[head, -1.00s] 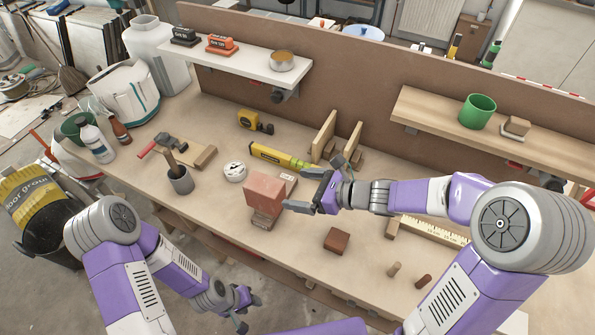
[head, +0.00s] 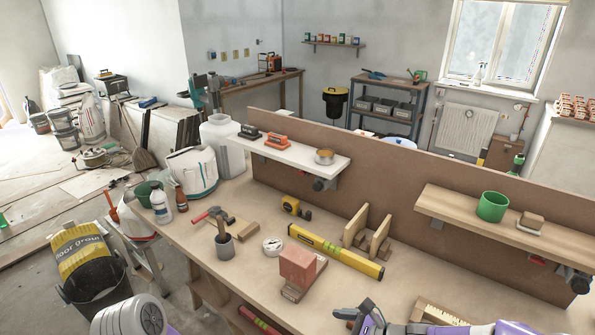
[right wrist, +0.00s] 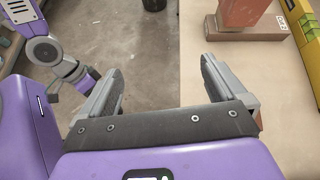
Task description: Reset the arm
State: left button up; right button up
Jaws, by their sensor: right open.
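My right gripper (head: 362,318) is at the bottom edge of the head view, low and near the front of the workbench (head: 235,275). In the right wrist view its two fingers (right wrist: 165,95) stand wide apart with nothing between them, over the bench's front edge and the floor. My left gripper is not seen; part of my left arm shows in the right wrist view.
A yellow level (head: 335,250) lies behind the stack. A wooden shelf (head: 450,208) holds a green cup (head: 492,206). The front-left floor is partly clear.

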jog(key=s+f+n+g+h, duration=0.1)
jog(key=s+f+n, duration=0.3)
jog(key=f, duration=0.5)
jog(key=s+f+n+g+h, duration=0.2)
jog(key=s+f+n, duration=0.3)
jog(key=f+n, duration=0.4)
jog(key=s+f+n+g+h, duration=0.2)
jog(key=s+f+n+h, duration=0.1)
jog(key=f+n, duration=0.4)
notch_tip(320, 180, down, 3)
jog(key=shift+s+d+r, duration=0.1)
jog(key=shift+s+d, duration=0.3)
jog(key=shift+s, duration=0.45)
dwell(2.1)
